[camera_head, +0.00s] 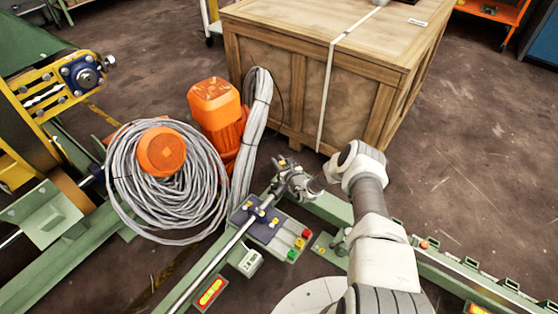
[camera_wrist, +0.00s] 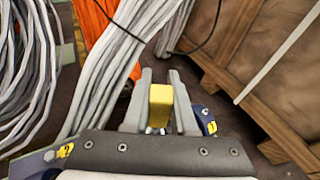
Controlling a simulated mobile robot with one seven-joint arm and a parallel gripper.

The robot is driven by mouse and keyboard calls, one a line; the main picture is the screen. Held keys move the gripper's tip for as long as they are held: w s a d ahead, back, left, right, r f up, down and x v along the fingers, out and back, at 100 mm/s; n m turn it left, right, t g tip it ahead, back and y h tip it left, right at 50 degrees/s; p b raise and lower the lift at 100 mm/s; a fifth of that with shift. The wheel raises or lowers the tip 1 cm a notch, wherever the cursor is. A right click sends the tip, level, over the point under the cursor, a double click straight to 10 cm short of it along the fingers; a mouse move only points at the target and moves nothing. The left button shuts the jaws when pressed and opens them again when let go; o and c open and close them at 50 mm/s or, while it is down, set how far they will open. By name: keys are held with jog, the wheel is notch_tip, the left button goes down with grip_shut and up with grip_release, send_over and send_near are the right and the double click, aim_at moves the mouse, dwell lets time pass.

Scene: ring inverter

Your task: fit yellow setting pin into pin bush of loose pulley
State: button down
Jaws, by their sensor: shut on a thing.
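My gripper (camera_wrist: 161,92) is shut on a yellow block-shaped piece, which looks like the head of the yellow setting pin (camera_wrist: 160,104). The piece sits between the two grey fingers in the wrist view; its lower end is hidden. In the head view my gripper (camera_head: 284,172) is above the green rail, behind the control panel, and the pin is too small to make out. A blue part with a yellow "1" tag (camera_wrist: 206,119) is just right of the fingers in the wrist view. I cannot tell which part is the loose pulley or its pin bush.
A coiled grey cable (camera_head: 200,195) lies around an orange motor (camera_head: 162,152), left of my gripper. Another orange motor (camera_head: 212,105) and a hanging cable bundle (camera_head: 250,130) stand before a wooden crate (camera_head: 355,90). A button panel (camera_head: 275,232) is close in front.

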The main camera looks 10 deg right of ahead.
jog(key=shift+f, duration=1.15)
jog(key=shift+f, duration=0.3)
jog(key=shift+f, duration=0.1)
jog(key=c, duration=0.7)
grip_release()
jog(key=shift+o, duration=0.2)
jog(key=shift+s, duration=0.1)
jog(key=p+v, duration=0.8)
jog(key=v, duration=0.9)
jog(key=shift+s+d, duration=0.1)
